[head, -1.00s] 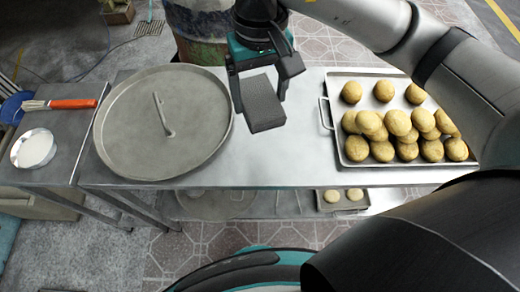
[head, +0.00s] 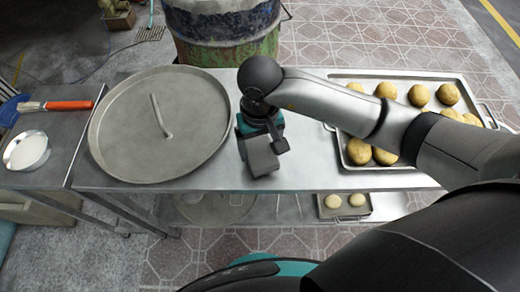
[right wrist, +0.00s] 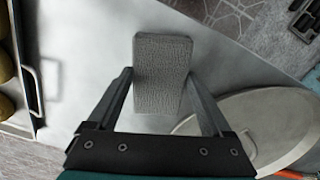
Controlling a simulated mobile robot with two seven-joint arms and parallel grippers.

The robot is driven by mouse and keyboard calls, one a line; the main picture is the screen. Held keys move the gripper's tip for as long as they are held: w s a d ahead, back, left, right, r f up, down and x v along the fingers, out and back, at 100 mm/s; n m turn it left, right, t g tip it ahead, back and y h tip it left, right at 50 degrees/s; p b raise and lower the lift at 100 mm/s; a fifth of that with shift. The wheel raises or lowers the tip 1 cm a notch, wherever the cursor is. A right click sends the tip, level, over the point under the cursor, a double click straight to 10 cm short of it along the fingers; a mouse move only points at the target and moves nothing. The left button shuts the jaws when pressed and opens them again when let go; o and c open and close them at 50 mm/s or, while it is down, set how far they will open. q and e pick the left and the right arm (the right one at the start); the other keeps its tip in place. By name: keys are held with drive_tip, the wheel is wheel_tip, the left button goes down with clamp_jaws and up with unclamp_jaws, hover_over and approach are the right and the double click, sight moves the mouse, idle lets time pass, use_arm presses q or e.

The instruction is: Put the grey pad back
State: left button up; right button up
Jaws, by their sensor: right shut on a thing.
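The grey pad (head: 262,158) is a small textured block, held in my right gripper (head: 260,140) over the metal table, between the round lid and the tray of buns. In the right wrist view the pad (right wrist: 162,75) sits between the two fingers of the right gripper (right wrist: 161,90), which are shut on its sides. The bare table top shows around it. I cannot tell whether the pad touches the table. My left gripper is not in view.
The round metal lid (head: 195,130) with a bar handle lies left of the pad. The tray (head: 343,140) of buns stands at right, partly behind my arm. A brush (head: 65,105) and white bowl (head: 27,150) are at far left. A barrel (head: 225,45) stands behind the table.

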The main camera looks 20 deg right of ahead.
sight(260, 150)
drive_tip(key=shift+f, duration=0.95)
drive_tip(key=shift+f+b, duration=0.15)
drive_tip(key=shift+b, duration=0.2)
drive_tip(key=o, duration=1.1)
drive_tip(key=shift+r+p, duration=0.3)
drive_tip(key=shift+p, duration=0.05)
wheel_tip(260, 150, up, 12)
drive_tip(key=shift+f+p, duration=0.1)
drive_tip(key=shift+p, duration=0.55)
